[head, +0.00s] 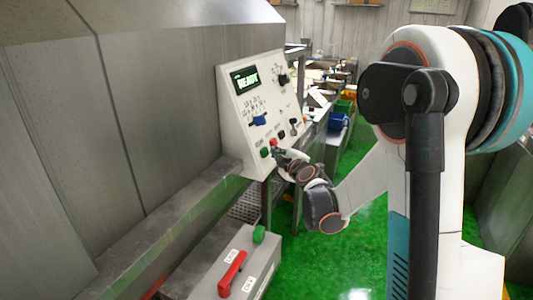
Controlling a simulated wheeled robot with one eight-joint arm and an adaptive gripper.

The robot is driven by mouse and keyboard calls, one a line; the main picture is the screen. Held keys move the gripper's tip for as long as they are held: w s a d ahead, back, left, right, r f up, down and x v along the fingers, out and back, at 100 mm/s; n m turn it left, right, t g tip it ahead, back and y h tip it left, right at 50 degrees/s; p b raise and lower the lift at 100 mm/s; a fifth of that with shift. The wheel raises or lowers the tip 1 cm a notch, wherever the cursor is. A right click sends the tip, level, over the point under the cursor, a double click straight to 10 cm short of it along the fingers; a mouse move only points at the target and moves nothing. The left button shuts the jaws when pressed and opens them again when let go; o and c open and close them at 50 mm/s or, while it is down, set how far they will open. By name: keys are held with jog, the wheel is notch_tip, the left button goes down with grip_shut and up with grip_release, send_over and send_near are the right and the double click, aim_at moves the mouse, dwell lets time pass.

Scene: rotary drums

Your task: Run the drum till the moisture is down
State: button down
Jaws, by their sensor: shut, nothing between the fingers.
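The drum's control panel (235,120) is a sloped white face on the large grey metal housing (150,90). The panel carries a blue selector (259,120), a dark knob (283,79), a green button (265,153) and a red button (273,142) low down. My gripper (279,153) is shut and empty at the panel's lower right, close to the red and green buttons. I cannot tell whether it touches either one. No moisture reading is legible.
A metal ledge (170,225) runs along the housing. Blue (337,121) and green bins sit behind on a cluttered bench. The green floor (365,250) is open around my arm.

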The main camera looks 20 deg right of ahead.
jog(key=shift+w+a, duration=0.1)
jog(key=shift+w+a+f, duration=0.1)
jog(key=shift+w+a, duration=0.05)
jog(key=shift+a, duration=0.05)
dwell(0.4)
